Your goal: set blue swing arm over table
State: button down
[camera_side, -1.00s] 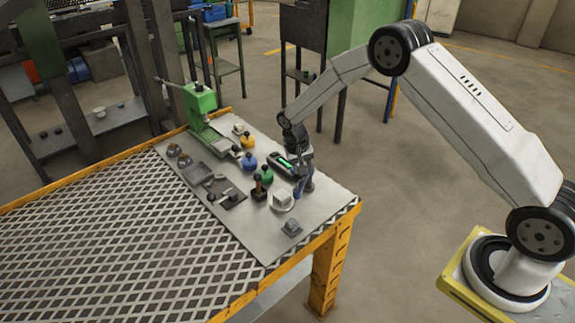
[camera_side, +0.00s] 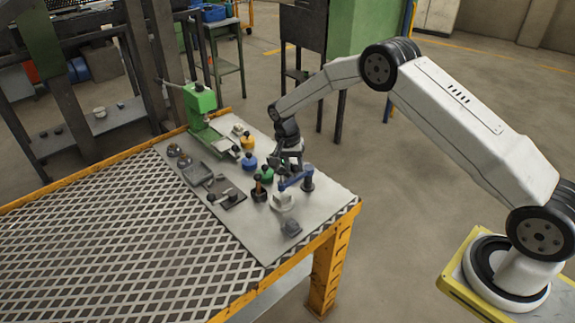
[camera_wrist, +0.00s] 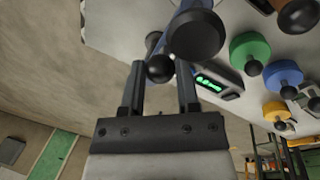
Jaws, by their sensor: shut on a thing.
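The blue swing arm (camera_side: 294,180) is mounted on a dark post (camera_side: 307,183) on the grey work plate. Its free end reaches left to the back part of a small white round table (camera_side: 283,202); whether it is centred over it I cannot tell. In the wrist view the blue arm (camera_wrist: 185,17) is partly hidden behind a large dark cap. My gripper (camera_side: 288,166) is at the swing arm, just behind it in the side view. In the wrist view my gripper (camera_wrist: 160,72) is shut on a black ball knob (camera_wrist: 160,68) by the blue arm.
A device with a green display (camera_wrist: 217,84) lies close by my fingers. Green (camera_wrist: 250,52) and blue (camera_wrist: 279,79) knobbed pots stand beyond it. A dark wooden-handled tool (camera_side: 259,190) stands left of the white table. A green press (camera_side: 202,105) stands behind.

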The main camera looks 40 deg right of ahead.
jog(key=shift+w, duration=0.1)
jog(key=shift+c, duration=1.7)
grip_release()
jog(key=shift+r, duration=0.1)
notch_tip(320, 180, up, 8)
jog(key=w, duration=0.1)
jog(key=shift+a+f, duration=0.2)
jog(key=shift+a, duration=0.25)
